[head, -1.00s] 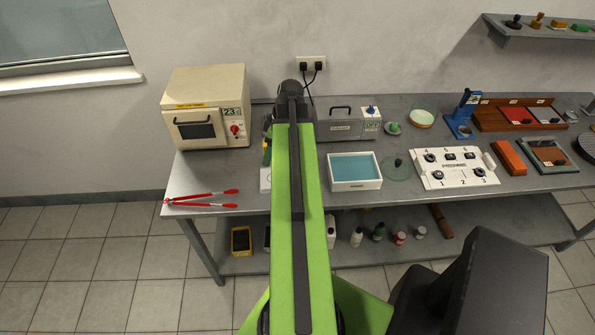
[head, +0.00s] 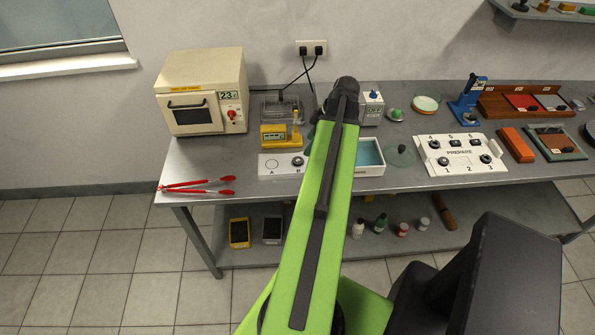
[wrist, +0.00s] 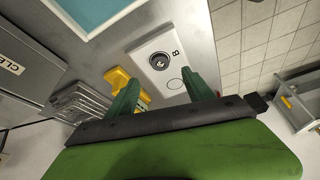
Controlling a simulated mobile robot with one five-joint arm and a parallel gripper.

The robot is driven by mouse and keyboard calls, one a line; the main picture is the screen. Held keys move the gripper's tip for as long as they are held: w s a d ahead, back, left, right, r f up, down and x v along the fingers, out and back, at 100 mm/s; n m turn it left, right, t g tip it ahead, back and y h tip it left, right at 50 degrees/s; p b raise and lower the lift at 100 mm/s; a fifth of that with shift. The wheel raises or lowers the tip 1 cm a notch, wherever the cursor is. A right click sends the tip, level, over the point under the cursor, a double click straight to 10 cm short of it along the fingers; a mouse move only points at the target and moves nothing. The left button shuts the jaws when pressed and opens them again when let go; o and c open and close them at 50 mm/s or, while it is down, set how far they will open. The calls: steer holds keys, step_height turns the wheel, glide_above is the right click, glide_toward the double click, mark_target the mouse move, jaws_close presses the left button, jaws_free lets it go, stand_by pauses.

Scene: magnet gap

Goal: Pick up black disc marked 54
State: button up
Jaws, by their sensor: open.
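A dark round disc (wrist: 159,61) sits at spot B on a white plate (wrist: 178,81) in the wrist view; any number on it is too small to read. The head view also shows the disc (head: 297,161) on the plate (head: 268,172), beside my arm. My gripper (wrist: 160,77) is open and empty, its two green fingers pointing toward the plate, with the disc beyond the fingertips. Other dark discs lie on the white PREPARE board (head: 458,161); their marks are unreadable. In the head view my arm mostly hides the gripper.
A yellow device (head: 273,135) stands behind the plate, with a metal rack (head: 280,104) behind it. A blue-filled tray (head: 370,154) is to the right. Red tongs (head: 200,184) and a beige oven (head: 203,92) are to the left.

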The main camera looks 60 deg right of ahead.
mark_target(299, 160)
steer(key=b+x, duration=0.2)
steer(key=x, duration=0.2)
steer(key=shift+s+f, duration=0.1)
steer(key=shift+s, duration=0.05)
steer(key=b+x, duration=0.5)
steer(key=shift+f, duration=0.15)
jaws_close()
